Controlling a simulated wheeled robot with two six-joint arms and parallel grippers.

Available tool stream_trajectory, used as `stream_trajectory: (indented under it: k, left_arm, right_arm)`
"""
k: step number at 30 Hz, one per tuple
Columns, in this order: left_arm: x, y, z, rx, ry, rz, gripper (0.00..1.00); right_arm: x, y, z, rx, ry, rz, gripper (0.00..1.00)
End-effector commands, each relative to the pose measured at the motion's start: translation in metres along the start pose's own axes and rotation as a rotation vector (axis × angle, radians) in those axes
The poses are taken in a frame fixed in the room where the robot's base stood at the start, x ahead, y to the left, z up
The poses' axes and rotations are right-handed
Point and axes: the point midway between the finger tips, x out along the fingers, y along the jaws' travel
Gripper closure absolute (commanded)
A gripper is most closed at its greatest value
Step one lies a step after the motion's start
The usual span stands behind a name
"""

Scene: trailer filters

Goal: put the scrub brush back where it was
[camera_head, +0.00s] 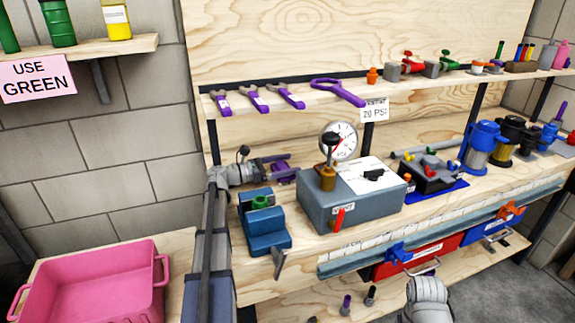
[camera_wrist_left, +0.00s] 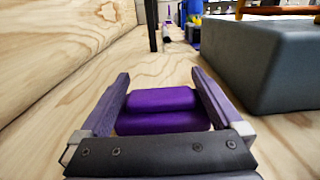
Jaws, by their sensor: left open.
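A purple, block-shaped thing that looks like the scrub brush (camera_wrist_left: 163,120) lies on the wooden bench between the fingers of my left gripper (camera_wrist_left: 160,76) in the left wrist view. The fingers are open, one on each side of it; I cannot tell whether they touch it. In the head view the brush (camera_head: 285,174) is partly hidden by my left gripper (camera_head: 284,164), low over the bench between the blue vise and the back panel. My right gripper is not seen.
A grey box (camera_head: 322,211) with a gauge (camera_head: 339,141) stands right of the brush. A blue vise (camera_head: 262,226) is in front. A shelf (camera_head: 330,105) with purple-handled tools hangs above. A pink bin (camera_head: 95,285) sits at lower left.

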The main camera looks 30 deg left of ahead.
Motion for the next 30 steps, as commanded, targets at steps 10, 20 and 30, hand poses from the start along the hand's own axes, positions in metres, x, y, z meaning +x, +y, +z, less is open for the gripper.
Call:
stream_trajectory:
  k: [10, 20, 30]
  left_arm:
    - [-0.071, 0.001, -0.001, 0.0, 0.0, 0.006, 0.0]
    - [-0.113, 0.0, -0.001, 0.0, 0.0, 0.003, 0.0]
    - [-0.118, 0.0, -0.001, 0.0, 0.0, 0.001, 0.0]
  right_arm:
    - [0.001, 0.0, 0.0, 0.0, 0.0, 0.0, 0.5]
    - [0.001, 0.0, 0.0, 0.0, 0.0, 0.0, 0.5]
    - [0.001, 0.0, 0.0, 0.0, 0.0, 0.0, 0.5]
